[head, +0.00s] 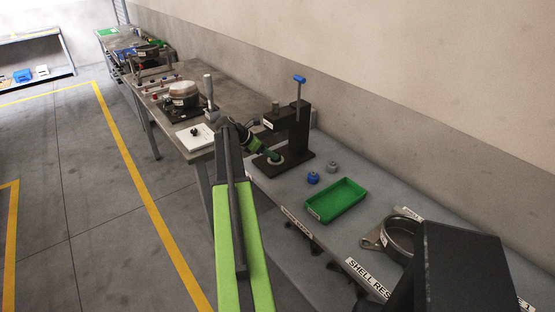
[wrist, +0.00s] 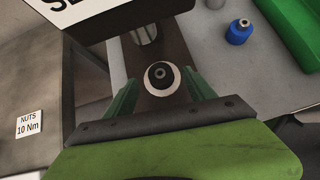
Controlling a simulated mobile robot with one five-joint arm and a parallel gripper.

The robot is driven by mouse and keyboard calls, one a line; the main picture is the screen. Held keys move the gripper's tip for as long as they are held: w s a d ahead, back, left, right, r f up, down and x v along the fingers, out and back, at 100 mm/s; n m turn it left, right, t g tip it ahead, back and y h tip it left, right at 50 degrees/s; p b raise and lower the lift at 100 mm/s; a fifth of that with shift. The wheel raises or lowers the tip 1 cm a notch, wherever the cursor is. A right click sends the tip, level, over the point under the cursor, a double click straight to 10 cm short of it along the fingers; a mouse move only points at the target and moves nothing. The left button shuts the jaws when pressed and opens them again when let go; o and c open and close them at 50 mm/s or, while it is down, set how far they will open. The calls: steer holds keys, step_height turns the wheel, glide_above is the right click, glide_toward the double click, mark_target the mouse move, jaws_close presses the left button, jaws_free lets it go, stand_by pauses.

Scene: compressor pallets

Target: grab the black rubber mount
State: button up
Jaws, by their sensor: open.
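The black rubber mount (wrist: 160,75) shows in the wrist view as a small round black piece with a hole in its top. It sits upright on a pale round seat on the dark base of a press (head: 301,128). My gripper (wrist: 161,87) is open, with one green finger on each side of the mount and visible gaps between. In the head view my gripper (head: 269,153) reaches down to the press base, and the mount is hidden or too small to make out there.
Right of the press stand a blue piece (head: 313,178), a grey piece (head: 333,168) and a green tray (head: 318,212). The press column (head: 300,128) rises close behind my gripper. A second bench (head: 235,98) lies to the left, across a gap.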

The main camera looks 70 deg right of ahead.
steer(key=b+x, duration=0.2)
steer(key=x, duration=0.1)
steer(key=shift+s+f, duration=0.15)
steer(key=shift+f, duration=0.25)
steer(key=shift+s+d, duration=0.1)
steer(key=shift+d, duration=0.05)
steer(key=shift+r, duration=0.15)
jaws_close()
